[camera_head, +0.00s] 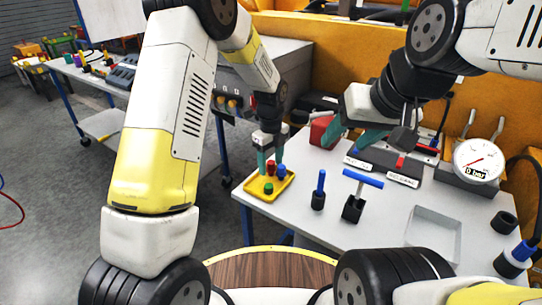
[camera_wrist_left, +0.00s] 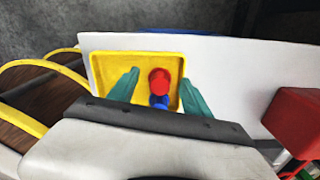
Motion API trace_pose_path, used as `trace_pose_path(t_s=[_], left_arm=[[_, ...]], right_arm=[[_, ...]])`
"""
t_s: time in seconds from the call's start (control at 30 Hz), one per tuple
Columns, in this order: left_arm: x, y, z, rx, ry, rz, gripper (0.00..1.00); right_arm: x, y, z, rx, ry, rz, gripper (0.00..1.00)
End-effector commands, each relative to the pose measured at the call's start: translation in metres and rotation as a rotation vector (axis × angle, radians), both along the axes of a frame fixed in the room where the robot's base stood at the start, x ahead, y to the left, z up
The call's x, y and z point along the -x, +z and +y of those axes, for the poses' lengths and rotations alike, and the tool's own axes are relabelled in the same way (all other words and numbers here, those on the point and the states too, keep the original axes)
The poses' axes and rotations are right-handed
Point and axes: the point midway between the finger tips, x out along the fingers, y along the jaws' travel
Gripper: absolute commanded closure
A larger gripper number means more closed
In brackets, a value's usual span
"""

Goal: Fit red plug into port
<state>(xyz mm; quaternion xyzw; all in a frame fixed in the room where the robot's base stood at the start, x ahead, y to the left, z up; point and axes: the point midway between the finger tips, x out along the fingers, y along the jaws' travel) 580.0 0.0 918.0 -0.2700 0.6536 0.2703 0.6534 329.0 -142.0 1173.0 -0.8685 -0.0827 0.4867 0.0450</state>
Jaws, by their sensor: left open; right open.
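The red plug (camera_head: 270,168) stands in the yellow tray (camera_head: 256,187) at the table's near left corner. It also shows in the left wrist view (camera_wrist_left: 160,80), beside a blue plug (camera_wrist_left: 158,102). My left gripper (camera_head: 271,162) is open over the tray, its teal fingers on either side of the red and blue plugs. I cannot tell if they touch. My right gripper (camera_head: 349,138) is open at the back of the table, near a red block (camera_head: 322,131). Dark blocks with white labels (camera_head: 403,180) lie below it; I cannot make out which holds the port.
A green plug (camera_head: 268,188) is also in the tray. A blue peg in a black base (camera_head: 318,192) and a blue T-handle (camera_head: 362,181) stand mid-table. A clear tray (camera_head: 434,232) and a pressure gauge (camera_head: 478,160) are at the right. The front middle of the table is clear.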

Motion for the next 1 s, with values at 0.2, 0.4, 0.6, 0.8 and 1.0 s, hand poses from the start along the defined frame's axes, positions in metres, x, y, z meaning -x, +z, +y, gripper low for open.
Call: trace_pose_path(t_s=[0.2,0.4,0.6,0.8,1.0], left_arm=[[0.0,-0.001,0.0,0.001,0.001,-0.001,0.43],[0.0,-0.001,0.0,0.001,0.001,-0.001,0.78],[0.0,-0.001,0.0,0.001,0.001,-0.001,1.0],[0.0,0.0,0.0,0.001,0.001,-0.001,1.0],[-0.001,0.013,0.0,0.002,0.001,-0.002,1.0]], right_arm=[[0.0,0.0,0.0,0.0,0.0,0.0,0.43],[0.0,0.0,0.0,0.0,0.0,0.0,0.43],[0.0,0.0,0.0,0.0,0.0,0.0,0.43],[0.0,0.0,0.0,0.0,0.0,0.0,0.43],[0.0,0.0,0.0,0.0,0.0,0.0,0.43]])
